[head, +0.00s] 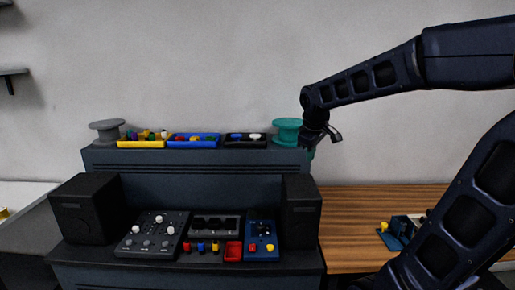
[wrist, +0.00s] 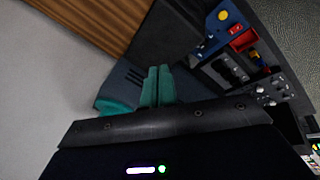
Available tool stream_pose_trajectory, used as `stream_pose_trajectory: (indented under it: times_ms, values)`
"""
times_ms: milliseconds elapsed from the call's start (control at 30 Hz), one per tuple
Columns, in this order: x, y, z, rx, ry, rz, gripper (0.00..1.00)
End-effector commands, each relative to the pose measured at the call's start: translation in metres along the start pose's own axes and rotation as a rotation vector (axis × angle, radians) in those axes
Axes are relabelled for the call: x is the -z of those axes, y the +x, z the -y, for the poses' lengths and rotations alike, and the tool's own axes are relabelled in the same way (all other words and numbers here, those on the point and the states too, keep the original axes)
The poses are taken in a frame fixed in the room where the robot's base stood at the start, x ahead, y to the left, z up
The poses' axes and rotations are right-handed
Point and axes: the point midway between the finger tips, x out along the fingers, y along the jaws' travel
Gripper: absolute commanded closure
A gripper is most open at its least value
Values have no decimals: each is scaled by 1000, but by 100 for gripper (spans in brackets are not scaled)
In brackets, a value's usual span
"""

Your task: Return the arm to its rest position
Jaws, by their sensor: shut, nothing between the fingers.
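My arm reaches in from the right in the head view and bends down at the back right corner of the dark console (head: 200,160). My gripper (head: 311,154) points down there, just right of a teal spool (head: 287,131) on the console's top ledge. In the wrist view the two teal fingers of my gripper (wrist: 158,69) lie side by side, closed with nothing between them. The teal spool (wrist: 113,106) shows partly behind them at left. Whether the gripper touches the console or the spool cannot be told.
A grey spool (head: 106,130) and yellow (head: 141,144), blue (head: 193,144) and black trays (head: 246,145) line the ledge. Two black speakers (head: 87,209) (head: 301,210) flank control panels below. The wooden table (head: 350,215) at right has a blue item (head: 393,236) on it.

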Motion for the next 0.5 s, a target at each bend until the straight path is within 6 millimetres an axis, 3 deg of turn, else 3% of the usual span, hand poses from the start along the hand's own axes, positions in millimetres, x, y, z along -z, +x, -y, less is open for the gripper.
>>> stream_pose_trajectory:
  times_ms: [33,200,500]
  values:
    - [-19,-4,0,-3,72,-5,100]
    - [-75,-11,7,1,325,-20,100]
    - [-153,-13,34,12,725,-56,100]
